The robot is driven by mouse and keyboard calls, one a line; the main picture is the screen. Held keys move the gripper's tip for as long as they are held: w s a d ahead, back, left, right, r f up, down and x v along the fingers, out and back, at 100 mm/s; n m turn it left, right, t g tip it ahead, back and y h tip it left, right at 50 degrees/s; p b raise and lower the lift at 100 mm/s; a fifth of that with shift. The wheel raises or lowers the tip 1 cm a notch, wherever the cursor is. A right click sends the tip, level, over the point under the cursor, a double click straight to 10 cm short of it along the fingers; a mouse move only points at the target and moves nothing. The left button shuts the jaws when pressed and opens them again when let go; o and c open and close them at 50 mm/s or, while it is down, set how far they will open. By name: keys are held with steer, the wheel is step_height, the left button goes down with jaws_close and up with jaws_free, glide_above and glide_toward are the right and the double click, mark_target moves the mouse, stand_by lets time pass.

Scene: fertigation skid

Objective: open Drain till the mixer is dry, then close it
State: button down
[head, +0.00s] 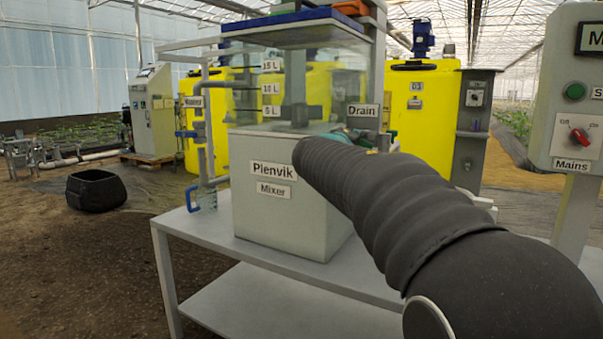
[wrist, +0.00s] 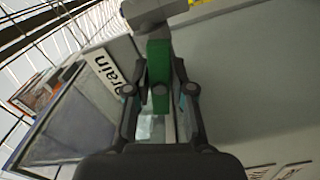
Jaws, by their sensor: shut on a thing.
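The Plenvik mixer (head: 330,213) stands on a grey table, with a clear upper tank (head: 315,95) marked 5 L, 10 L and 15 L. I cannot tell the liquid level in it. The Drain label (head: 363,110) is on its right side and also shows in the wrist view (wrist: 107,68). In the wrist view the green Drain handle (wrist: 158,75) lies between the fingers of my gripper (wrist: 159,90), which is shut on it. A grey pipe (wrist: 155,10) is beyond the handle. In the head view my arm hides most of the gripper and the outlet.
The table (head: 205,235) has bare room at front left. A Mains panel (head: 575,120) with a red switch stands at right. Yellow tanks (head: 425,115) stand behind.

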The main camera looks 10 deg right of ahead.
steer(key=m, duration=0.7)
steer(key=shift+m, duration=0.3)
steer(key=m, duration=0.8)
steer(key=c, duration=1)
jaws_free()
steer(key=shift+o, duration=0.2)
